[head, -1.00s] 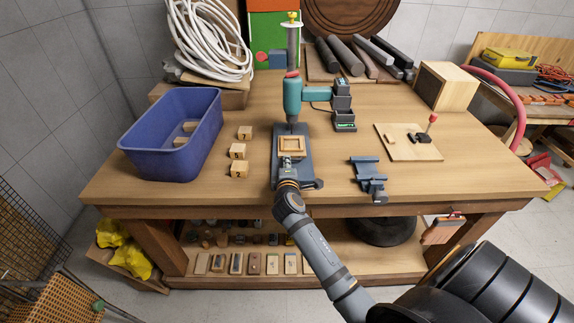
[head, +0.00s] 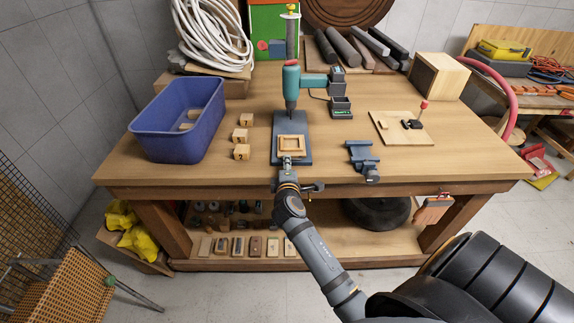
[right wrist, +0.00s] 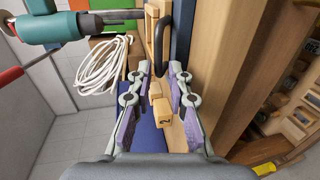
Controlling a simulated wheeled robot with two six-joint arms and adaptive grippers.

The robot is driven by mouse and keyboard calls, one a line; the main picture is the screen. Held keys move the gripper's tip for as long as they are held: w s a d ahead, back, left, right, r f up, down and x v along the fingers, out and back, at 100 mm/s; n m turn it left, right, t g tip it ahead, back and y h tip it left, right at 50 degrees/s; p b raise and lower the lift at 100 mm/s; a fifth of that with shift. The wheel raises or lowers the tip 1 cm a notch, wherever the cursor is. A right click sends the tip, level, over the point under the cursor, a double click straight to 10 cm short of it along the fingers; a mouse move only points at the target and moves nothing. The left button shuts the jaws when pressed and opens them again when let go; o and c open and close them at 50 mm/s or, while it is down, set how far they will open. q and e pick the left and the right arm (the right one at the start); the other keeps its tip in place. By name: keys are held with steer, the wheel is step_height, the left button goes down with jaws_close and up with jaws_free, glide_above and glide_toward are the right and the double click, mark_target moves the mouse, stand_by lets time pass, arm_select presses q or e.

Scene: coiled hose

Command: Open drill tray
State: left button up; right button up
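The drill stand (head: 291,85) has a teal drill above a dark blue-grey base plate (head: 279,127). The drill tray (head: 291,136), a square light-wood frame, sits on the front half of this plate. My right gripper (head: 291,160) is at the tray's front edge. In the right wrist view my right gripper (right wrist: 159,70) has its two fingers clearly apart. A black loop-shaped handle (right wrist: 153,42) lies just beyond and between the fingertips, beside the wooden tray (right wrist: 160,18). I cannot tell whether a finger touches it. My left gripper is not in view.
A blue bin (head: 178,140) and several numbered wooden blocks (head: 241,152) stand left of the plate. A blue-grey vise (head: 362,158) and a wooden board with a red-topped peg (head: 400,127) are to the right. Bare tabletop (head: 325,160) lies between plate and vise.

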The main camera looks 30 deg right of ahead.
step_height(320, 180, up, 10)
stand_by(0.4)
stand_by(0.3)
steer(key=s+a+f+m+g+y, duration=0.2)
steer(key=s+a+f+m+g, duration=0.1)
steer(key=s+f, duration=0.4)
steer(key=s+a+f+m+g+y, duration=0.3)
steer(key=s+f+m, duration=0.15)
steer(key=s, duration=0.45)
steer(key=s+a+f+m+g+y, duration=0.2)
steer(key=s+a+f+m+g, duration=0.1)
steer(key=s+f, duration=0.5)
steer(key=s+d+f+g, duration=0.1)
steer(key=s+f, duration=0.2)
steer(key=f, duration=1.1)
steer(key=s+d+f+g, duration=0.1)
steer(key=s+d+f, duration=0.15)
steer(key=f, duration=1.25)
steer(key=s+f+g, duration=0.1)
steer(key=s+f, duration=1.2)
steer(key=s, duration=0.4)
steer(key=shift+m, duration=0.35)
